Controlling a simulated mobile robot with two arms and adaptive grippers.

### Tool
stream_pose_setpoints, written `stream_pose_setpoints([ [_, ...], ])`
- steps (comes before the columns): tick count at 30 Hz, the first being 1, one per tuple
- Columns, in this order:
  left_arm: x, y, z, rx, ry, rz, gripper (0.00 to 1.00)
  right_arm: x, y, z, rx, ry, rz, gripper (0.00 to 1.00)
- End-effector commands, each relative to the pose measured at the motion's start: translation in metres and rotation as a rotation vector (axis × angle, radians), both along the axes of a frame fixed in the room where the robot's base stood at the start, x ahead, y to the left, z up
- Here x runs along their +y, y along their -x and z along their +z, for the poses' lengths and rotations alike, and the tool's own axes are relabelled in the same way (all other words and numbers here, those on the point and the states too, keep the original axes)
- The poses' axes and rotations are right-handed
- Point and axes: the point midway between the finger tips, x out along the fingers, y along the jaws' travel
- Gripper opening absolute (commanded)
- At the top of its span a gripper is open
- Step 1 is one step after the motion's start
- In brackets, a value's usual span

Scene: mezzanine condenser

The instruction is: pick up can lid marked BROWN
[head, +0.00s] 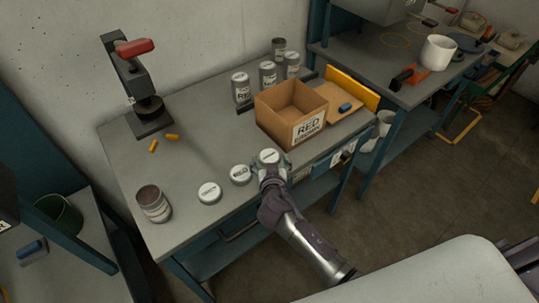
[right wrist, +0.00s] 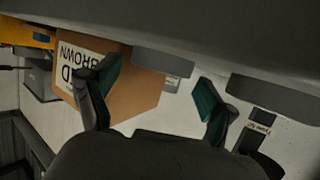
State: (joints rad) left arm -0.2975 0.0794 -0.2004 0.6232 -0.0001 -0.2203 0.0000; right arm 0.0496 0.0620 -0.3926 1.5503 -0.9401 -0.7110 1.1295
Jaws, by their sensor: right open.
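Three pale round can lids lie in a row near the front edge of the grey bench in the head view: a left lid (head: 209,192), a middle lid (head: 240,174) and a right lid (head: 268,156). Their markings are too small to read surely; I cannot tell which says BROWN. My right gripper (head: 270,171) is at the right lid and hides part of it; I cannot tell whether they touch. In the right wrist view my right gripper's fingers (right wrist: 155,98) are spread apart. No lid is clearly visible between them. My left gripper is not in view.
A cardboard box (head: 276,92) labelled RED BROWN stands just behind the right lid, and its label also shows in the right wrist view (right wrist: 80,66). Several cans (head: 268,76) stand behind it. An open can (head: 153,203) stands at left, a press (head: 148,108) at the back left.

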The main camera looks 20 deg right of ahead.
Motion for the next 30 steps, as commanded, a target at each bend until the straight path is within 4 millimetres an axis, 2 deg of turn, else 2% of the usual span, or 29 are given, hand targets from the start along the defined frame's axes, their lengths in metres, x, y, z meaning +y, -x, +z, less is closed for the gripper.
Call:
stream_pose_setpoints([
  [4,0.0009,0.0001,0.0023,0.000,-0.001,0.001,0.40,-0.0030,-0.0148,-0.0052,0.000,0.000,0.000,0.84],
  [12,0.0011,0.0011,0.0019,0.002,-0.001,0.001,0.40,-0.0034,-0.0168,-0.0069,0.001,-0.001,0.001,0.84],
  [20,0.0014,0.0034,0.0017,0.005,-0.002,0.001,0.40,-0.0034,-0.0166,-0.0069,0.001,-0.001,0.001,0.42],
  [30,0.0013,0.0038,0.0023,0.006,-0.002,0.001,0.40,-0.0033,-0.0168,-0.0023,0.000,-0.003,-0.001,0.41],
])
